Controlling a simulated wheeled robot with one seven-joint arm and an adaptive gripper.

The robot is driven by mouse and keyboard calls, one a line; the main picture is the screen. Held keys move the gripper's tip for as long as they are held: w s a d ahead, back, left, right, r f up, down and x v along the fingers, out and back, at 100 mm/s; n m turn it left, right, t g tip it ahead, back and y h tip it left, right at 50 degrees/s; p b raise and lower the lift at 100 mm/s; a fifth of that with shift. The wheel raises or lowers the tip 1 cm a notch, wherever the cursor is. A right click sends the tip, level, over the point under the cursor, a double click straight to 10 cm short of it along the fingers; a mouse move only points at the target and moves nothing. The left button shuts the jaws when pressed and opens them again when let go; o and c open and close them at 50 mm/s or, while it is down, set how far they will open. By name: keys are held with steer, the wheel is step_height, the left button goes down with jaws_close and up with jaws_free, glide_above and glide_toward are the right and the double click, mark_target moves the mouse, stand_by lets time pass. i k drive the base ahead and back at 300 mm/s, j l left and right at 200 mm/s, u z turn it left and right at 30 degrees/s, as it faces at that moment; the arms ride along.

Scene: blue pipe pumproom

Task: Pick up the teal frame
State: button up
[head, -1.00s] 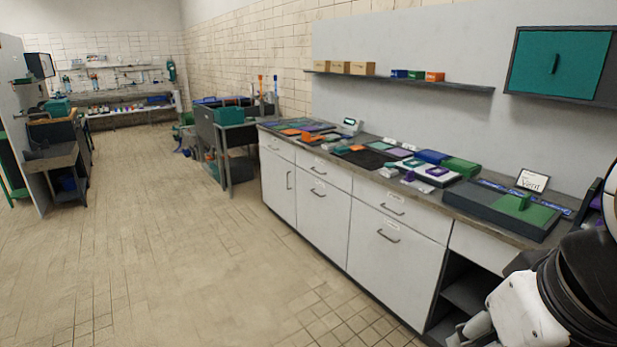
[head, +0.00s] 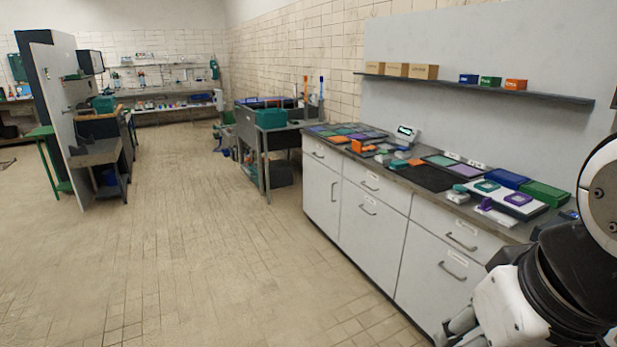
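A small teal square piece (head: 487,186), which looks like the teal frame, lies on a white board (head: 542,208) on the right part of the counter. A similar purple piece (head: 518,199) lies beside it on the same board. Both are small here, and I cannot clearly see an opening in the teal one. My arm shows at the lower right edge, in front of the counter's near end. My gripper cannot be made out in this view.
The grey counter (head: 400,178) with white cabinets runs along the right. A black mat (head: 434,178), a blue box (head: 507,178) and a green box (head: 546,194) lie on it. A shelf (head: 480,86) hangs above.

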mark_target(487, 186)
steer(key=i, duration=1.2)
steer(key=i+j+z, duration=0.1)
steer(key=i+z, duration=0.15)
steer(key=i, duration=0.5)
steer(key=i+j+z, duration=0.1)
steer(key=i+z, duration=0.2)
steer(key=z, duration=0.15)
steer(key=i+j+z, duration=0.25)
steer(key=z, duration=0.15)
steer(key=i+j+z, duration=0.3)
steer(key=z, duration=0.15)
steer(key=i+j+z, duration=0.25)
steer(key=j+z, duration=0.15)
steer(key=i+j+z, duration=0.1)
steer(key=j+z, duration=0.45)
steer(key=j, duration=0.15)
steer(key=i+j+z, duration=0.1)
steer(key=j, duration=0.2)
